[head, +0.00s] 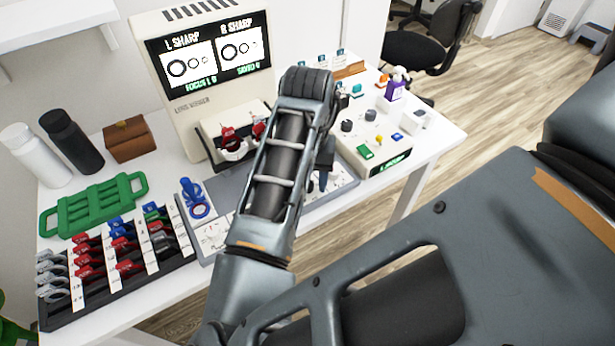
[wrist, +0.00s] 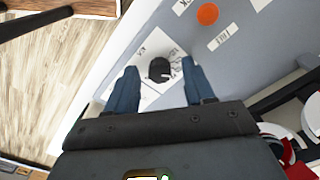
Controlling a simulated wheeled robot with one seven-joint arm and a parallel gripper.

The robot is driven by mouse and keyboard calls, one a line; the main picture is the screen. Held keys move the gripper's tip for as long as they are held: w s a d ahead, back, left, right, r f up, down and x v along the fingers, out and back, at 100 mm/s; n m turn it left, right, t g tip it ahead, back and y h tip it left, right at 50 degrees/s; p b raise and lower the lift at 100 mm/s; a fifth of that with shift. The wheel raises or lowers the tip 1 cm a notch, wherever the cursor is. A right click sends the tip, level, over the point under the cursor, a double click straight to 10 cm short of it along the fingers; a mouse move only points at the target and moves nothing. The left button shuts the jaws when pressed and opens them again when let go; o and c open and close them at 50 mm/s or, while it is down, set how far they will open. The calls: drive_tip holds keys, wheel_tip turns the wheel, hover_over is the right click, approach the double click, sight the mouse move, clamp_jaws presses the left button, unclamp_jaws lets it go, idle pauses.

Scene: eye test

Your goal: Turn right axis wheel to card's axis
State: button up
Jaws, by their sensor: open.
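A dark round knob (wrist: 160,69), which looks like the axis wheel, sits on a white plate (wrist: 150,92) with small printed marks in the wrist view. My gripper (wrist: 159,76) is open, with one blue-grey finger on each side of the knob and a visible gap to both. In the head view my forearm hides the knob, and only a finger of my gripper (head: 323,180) shows beyond it. A white card (head: 212,235) with print lies on the grey board left of my arm. I cannot read an axis value on it.
The lens machine (head: 183,106) stands at the back, its screen (head: 209,55) reading L SHARP and R SHARP. Red-rimmed lenses (head: 233,145) sit in its front. A lens rack (head: 105,290), green tray (head: 60,218) and blue stand (head: 193,188) are left. A button box (head: 392,160) is right.

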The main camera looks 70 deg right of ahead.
wheel_tip(320, 180, up, 8)
drive_tip(key=shift+f, duration=0.15)
drive_tip(key=shift+d, duration=0.1)
idle(0.6)
